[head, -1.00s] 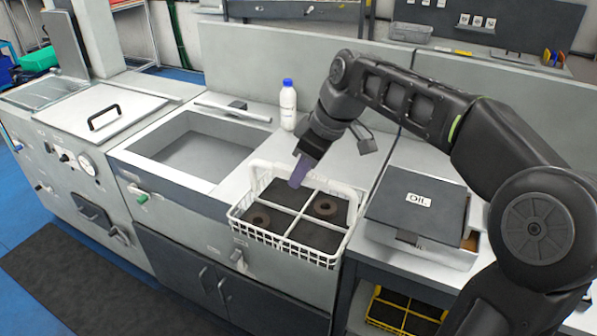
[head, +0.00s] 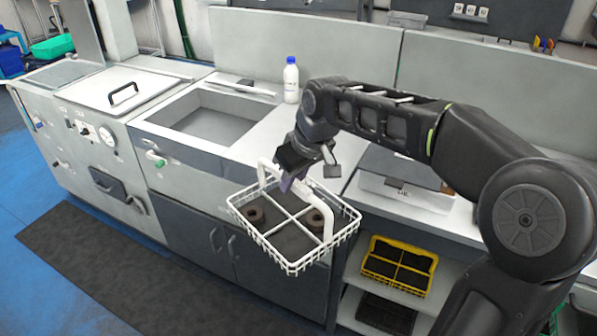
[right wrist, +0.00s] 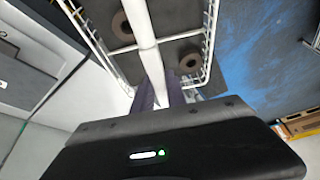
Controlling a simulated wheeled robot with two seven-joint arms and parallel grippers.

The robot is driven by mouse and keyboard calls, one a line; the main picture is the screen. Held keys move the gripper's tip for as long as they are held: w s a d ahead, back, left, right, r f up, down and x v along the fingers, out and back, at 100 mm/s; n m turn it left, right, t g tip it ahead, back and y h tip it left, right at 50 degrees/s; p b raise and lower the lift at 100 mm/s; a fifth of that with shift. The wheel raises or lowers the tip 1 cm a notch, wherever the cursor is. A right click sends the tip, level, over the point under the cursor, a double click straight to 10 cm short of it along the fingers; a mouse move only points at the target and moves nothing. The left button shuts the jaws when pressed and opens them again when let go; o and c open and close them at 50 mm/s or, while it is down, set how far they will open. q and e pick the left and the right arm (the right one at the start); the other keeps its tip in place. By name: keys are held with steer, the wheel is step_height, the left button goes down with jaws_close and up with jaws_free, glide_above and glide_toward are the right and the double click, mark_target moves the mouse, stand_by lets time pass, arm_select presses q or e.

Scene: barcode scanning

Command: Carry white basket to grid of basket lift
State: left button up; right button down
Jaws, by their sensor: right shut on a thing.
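The white basket (head: 290,262) is a wire basket with an arched handle and a four-part divider. It hangs in the air in front of the counter, holding two dark ring-shaped parts (head: 256,214). My right gripper (head: 287,183) is shut on the basket's handle from above. In the right wrist view the white handle (right wrist: 143,45) runs up from the gripper, with the basket's wire sides and rings beyond it. The grid of the basket lift is not one I can make out for certain; a grey tank with a closed lid (head: 122,88) stands at the left. My left gripper is out of view.
A sink basin (head: 210,117) and a blue-capped bottle (head: 291,80) are on the counter. A yellow basket (head: 398,266) sits on the shelf below the oil box (head: 400,183). A dark mat (head: 95,270) lies on the floor, which is open at the front left.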

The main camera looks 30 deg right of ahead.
mark_target(256, 223)
steer(key=a+f+m, duration=0.1)
steer(key=a+f, duration=0.3)
steer(key=a+f+m+h, duration=0.1)
steer(key=a+f, duration=0.4)
